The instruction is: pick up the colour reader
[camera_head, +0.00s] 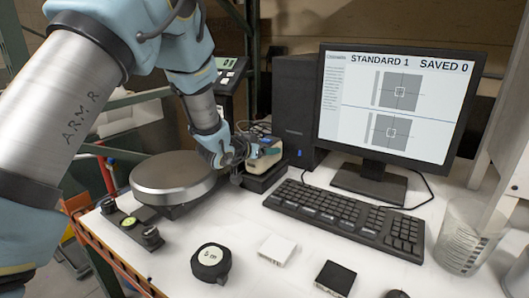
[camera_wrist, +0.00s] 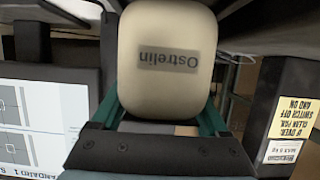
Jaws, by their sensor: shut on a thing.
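The colour reader is a cream, rounded body with a teal part (camera_head: 267,150), at the middle of the bench in the head view. In the wrist view the cream body (camera_wrist: 165,88) fills the top middle, with an upside-down "Ostrelin" label. My gripper (camera_head: 247,156) is shut on it, with teal fingers at both sides of the body in the wrist view. A black base (camera_head: 262,183) lies right under the reader in the head view. I cannot tell whether the reader touches it. My gripper and wrist hide part of the reader's left side.
A round metal pan (camera_head: 172,177) stands left of the gripper. A black computer tower (camera_head: 294,105) is close behind, with a monitor (camera_head: 395,105) and keyboard (camera_head: 350,215) to the right. A black puck (camera_head: 211,262), white block (camera_head: 277,249) and black block (camera_head: 336,278) lie in front.

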